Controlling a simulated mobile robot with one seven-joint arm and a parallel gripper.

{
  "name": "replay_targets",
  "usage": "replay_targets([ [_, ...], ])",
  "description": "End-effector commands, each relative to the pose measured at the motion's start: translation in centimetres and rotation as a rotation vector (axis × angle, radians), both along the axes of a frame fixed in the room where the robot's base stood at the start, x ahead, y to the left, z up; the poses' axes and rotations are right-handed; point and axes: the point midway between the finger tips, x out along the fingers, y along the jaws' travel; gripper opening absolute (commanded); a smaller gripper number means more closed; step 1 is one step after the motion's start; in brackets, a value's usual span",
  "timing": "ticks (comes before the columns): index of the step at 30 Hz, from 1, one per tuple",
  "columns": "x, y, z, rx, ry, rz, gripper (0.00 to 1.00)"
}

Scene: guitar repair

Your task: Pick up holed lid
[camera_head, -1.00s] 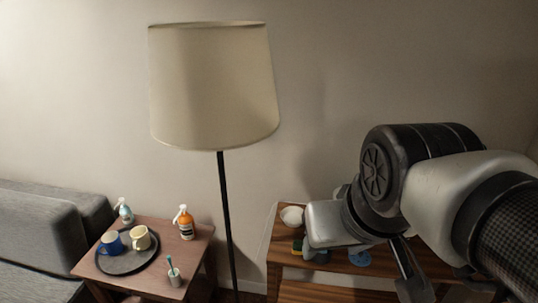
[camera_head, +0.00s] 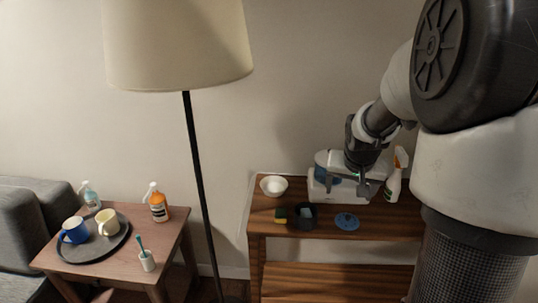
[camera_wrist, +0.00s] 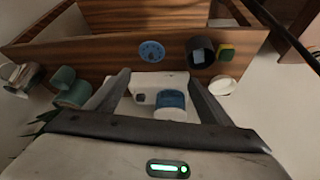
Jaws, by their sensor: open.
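The holed lid (camera_head: 347,221) is a flat blue disc with small holes. It lies on the wooden shelf top near its front edge, to the right of a dark pot (camera_head: 303,216). In the wrist view the lid (camera_wrist: 152,51) lies just beyond my fingertips, near the top middle. My gripper (camera_head: 366,187) is in front of a white and blue box-like item (camera_head: 322,187), above the shelf and behind the lid. In the wrist view my gripper (camera_wrist: 157,80) has its fingers spread, with nothing held. The white and blue item shows between and below them.
A white bowl (camera_head: 273,186) and a yellow-green sponge (camera_head: 281,215) are on the shelf's left. A spray bottle (camera_head: 395,178) stands at the right. A floor lamp (camera_head: 196,170) stands left of the shelf, beside a side table (camera_head: 168,240) with a tray and mugs.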

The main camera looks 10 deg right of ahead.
Motion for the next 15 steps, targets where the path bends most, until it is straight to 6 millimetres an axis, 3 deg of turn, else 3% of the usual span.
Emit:
replay_targets([
  [1, 0.7, -1.4, -2.5, -0.008, -0.007, 0.003, 0.74],
  [8, 2.3, -3.5, -5.2, -0.030, -0.022, 0.025, 0.74],
  [15, 4.4, -4.6, -9.7, -0.028, -0.020, 0.022, 0.74],
])
